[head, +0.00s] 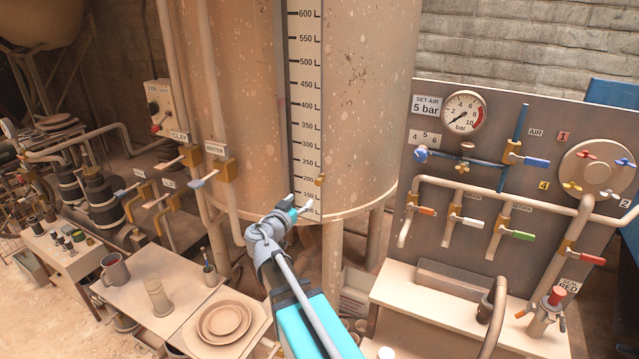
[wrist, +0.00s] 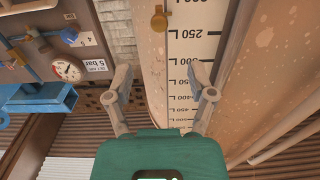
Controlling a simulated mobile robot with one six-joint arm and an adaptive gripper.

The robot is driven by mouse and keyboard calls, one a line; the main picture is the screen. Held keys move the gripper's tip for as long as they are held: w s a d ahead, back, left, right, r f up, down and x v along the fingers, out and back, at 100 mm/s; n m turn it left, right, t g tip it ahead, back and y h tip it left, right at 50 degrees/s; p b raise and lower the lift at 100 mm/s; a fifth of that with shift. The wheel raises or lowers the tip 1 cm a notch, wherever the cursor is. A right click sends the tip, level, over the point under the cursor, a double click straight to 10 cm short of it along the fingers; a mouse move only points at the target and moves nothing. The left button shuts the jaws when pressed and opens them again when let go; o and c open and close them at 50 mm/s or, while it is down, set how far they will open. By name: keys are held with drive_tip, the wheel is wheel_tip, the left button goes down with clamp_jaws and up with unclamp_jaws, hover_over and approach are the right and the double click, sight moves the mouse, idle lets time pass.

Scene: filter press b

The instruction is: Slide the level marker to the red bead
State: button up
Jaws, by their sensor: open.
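A small brass-coloured piece, which looks like the level marker (head: 320,180), sits at the right edge of the tall scale (head: 304,100), near the 200 L mark. In the wrist view, where the scale is upside down, the marker (wrist: 158,20) is near the top, ahead of my gripper. My gripper (head: 302,208) is in front of the scale's lower end in the head view. In the wrist view my gripper (wrist: 163,76) has its fingers wide apart with nothing between them, apart from the marker. I cannot make out a red bead in either view.
The large tank (head: 365,100) stands behind the scale. A panel with a pressure gauge (head: 463,111), pipes and coloured valve handles stands at the right. Valves line the left. Below, a table holds plates (head: 224,320) and a mug (head: 115,270).

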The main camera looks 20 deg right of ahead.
sight(317, 183)
drive_tip(key=x, duration=1.2)
